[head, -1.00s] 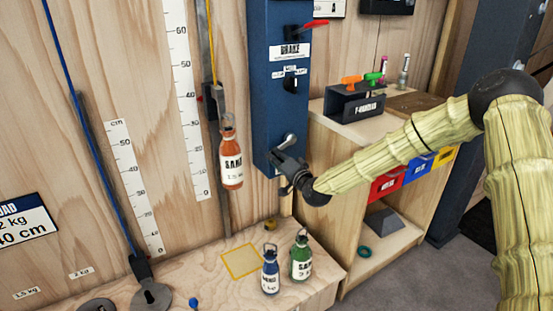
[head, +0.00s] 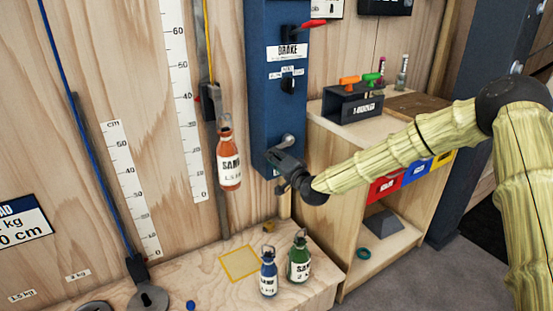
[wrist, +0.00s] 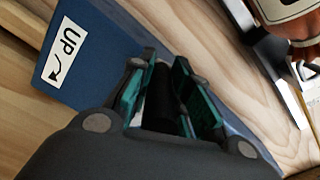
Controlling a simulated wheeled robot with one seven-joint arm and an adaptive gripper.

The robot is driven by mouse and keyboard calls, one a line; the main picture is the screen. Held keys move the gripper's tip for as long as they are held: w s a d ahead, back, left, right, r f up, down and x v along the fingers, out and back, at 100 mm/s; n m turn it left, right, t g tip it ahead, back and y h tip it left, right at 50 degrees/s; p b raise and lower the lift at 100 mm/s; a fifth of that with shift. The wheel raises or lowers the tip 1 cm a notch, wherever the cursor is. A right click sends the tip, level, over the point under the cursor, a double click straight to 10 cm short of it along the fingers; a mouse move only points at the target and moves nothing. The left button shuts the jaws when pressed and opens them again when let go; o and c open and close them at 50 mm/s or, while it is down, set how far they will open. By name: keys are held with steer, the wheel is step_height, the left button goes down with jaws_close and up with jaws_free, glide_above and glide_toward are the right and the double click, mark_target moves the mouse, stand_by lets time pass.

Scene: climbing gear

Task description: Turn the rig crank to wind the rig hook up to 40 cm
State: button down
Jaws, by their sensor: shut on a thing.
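The rig crank (head: 287,141) is a grey arm low on the front of the blue rig column (head: 262,100). My gripper (head: 273,156) is at the crank, reaching in from the right. In the wrist view my gripper (wrist: 160,82) has its green pads shut around a dark cylinder, the crank handle (wrist: 162,100). The rig hook (head: 218,118) hangs at the left of the column below a dark block, and is mostly hidden. An orange sand bottle (head: 229,165) hangs from it, clear of the bench. The dark block is near the 40 mark of the tall scale (head: 183,95).
A blue bottle (head: 268,275) and a green bottle (head: 299,258) stand on the bench by a yellow square (head: 239,263). A red brake lever (head: 312,23) is above the crank. A shelf with a black holder (head: 352,105) stands to the right. An UP label (wrist: 64,56) is beside my gripper.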

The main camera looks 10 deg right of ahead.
steer(key=shift+a+r, duration=0.25)
steer(key=shift+r, duration=0.4)
steer(key=c, duration=1.3)
jaws_free()
steer(key=shift+r, duration=0.1)
steer(key=shift+s, duration=0.1)
steer(key=shift+f, duration=0.3)
steer(key=shift+s+d, duration=0.25)
steer(key=shift+s, duration=0.05)
steer(key=v, duration=1.1)
steer(key=shift+s, duration=0.1)
